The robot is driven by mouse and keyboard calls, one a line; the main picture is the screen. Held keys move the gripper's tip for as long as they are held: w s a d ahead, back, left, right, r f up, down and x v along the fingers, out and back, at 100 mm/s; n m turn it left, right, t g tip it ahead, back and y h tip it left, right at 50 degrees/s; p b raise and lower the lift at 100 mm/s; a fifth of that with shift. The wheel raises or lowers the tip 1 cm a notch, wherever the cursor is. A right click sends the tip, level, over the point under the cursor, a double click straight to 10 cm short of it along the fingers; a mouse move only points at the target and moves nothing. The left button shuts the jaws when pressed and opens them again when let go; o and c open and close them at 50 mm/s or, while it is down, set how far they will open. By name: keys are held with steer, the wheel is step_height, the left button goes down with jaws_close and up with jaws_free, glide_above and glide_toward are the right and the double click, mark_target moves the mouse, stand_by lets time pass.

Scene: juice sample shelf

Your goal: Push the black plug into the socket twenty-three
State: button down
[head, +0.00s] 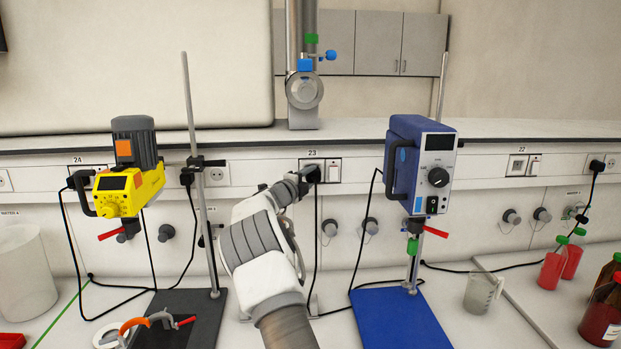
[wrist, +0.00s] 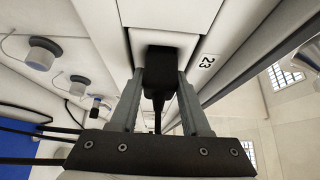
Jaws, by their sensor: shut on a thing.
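The black plug (wrist: 160,70) is between the two fingers of my gripper (wrist: 158,85), which is shut on it. In the wrist view the plug's front is at the dark opening of the socket (wrist: 163,38) beside the number 23 label (wrist: 206,61). How deep it sits in the socket cannot be told. In the head view my gripper (head: 305,178) is at the left half of the outlet under the label 23 (head: 312,154). The plug (head: 313,174) is partly hidden there by my gripper. A black cable (head: 316,235) hangs down below.
A white switch (head: 334,170) is right of the socket. A yellow stirrer (head: 128,180) on a stand is at the left, a blue stirrer (head: 420,165) on a stand at the right. Grey valve knobs (head: 330,228) stick out below the outlets. A beaker (head: 482,291) stands on the right bench.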

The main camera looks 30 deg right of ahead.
steer(key=shift+w, duration=0.1)
stand_by(0.3)
steer(key=shift+c, duration=1.4)
jaws_free()
steer(key=b+v, duration=0.5)
steer(key=v, duration=1.2)
